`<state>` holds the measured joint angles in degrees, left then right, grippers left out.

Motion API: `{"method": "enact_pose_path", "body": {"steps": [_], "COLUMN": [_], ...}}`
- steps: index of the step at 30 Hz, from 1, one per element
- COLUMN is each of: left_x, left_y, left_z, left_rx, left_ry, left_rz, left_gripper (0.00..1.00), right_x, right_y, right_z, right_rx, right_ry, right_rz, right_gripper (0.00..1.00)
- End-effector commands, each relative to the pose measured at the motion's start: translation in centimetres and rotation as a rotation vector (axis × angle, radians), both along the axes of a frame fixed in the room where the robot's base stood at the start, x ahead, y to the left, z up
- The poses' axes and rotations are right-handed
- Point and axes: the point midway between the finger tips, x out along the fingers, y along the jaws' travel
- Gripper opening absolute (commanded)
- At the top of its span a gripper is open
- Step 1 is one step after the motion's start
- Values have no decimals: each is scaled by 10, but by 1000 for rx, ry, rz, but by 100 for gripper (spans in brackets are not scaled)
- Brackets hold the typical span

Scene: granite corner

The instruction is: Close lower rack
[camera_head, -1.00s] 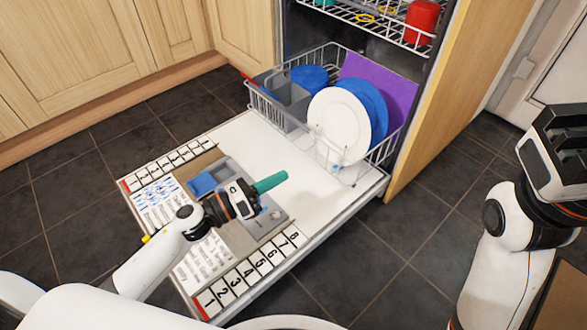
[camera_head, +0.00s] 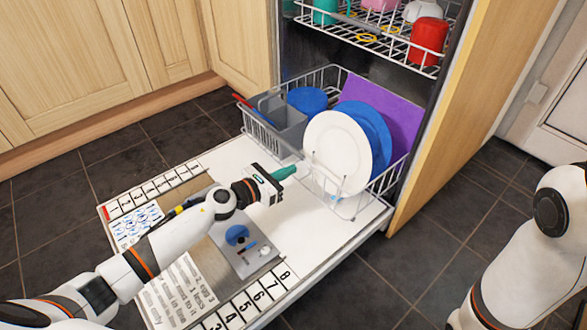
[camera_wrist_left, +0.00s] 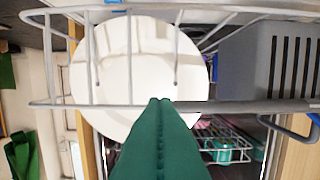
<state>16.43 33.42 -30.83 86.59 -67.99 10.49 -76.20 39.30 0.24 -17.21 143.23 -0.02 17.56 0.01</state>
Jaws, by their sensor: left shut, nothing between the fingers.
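The lower rack (camera_head: 356,212) is a grey wire basket, mostly inside the dishwasher, with its front part over the open white door (camera_head: 320,235). It holds a white plate (camera_head: 333,150), blue plates (camera_head: 374,135), a purple board (camera_head: 398,112) and a grey cutlery basket (camera_head: 275,125). My left gripper (camera_head: 285,172) has green fingers, shut and empty, at the rack's front side. In the left wrist view the green fingertips (camera_wrist_left: 160,103) are at the rack's front rail (camera_wrist_left: 100,106); I cannot tell whether they touch. My right arm shows at the right edge, its gripper out of frame.
The upper rack (camera_head: 385,45) holds a red cup (camera_head: 428,40) and other dishes. A wooden panel (camera_head: 440,130) stands right of the opening. Wooden cabinets (camera_head: 70,60) are at the left. Dark tiled floor (camera_head: 420,270) lies free around the door.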

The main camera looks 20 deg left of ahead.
Motion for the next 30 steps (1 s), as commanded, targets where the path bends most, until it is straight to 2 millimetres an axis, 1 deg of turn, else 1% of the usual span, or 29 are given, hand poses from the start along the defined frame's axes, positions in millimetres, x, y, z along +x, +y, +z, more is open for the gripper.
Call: {"method": "enact_pose_path", "body": {"steps": [3,6,20,27,30], "left_x": [12,17,22,54,60], "left_y": [-7,-11,-14,-36,-40], "left_z": [3,5,5,5,5], "left_rx": [0,0,-1,-3,-1], "left_ry": [-1,-1,0,-1,0], "left_rz": [-1,0,0,0,-1], "left_gripper": [0,0,0,0,0], "right_x": [-1,-2,-3,-3,-3], "right_y": [0,0,0,0,0], "right_z": [0,0,0,-4,-4], "right_rx": [0,0,2,3,3], "right_ry": [-4,-8,-11,-8,-8], "right_rz": [0,0,2,2,2], "right_gripper": [36,36,36,36,36]}}
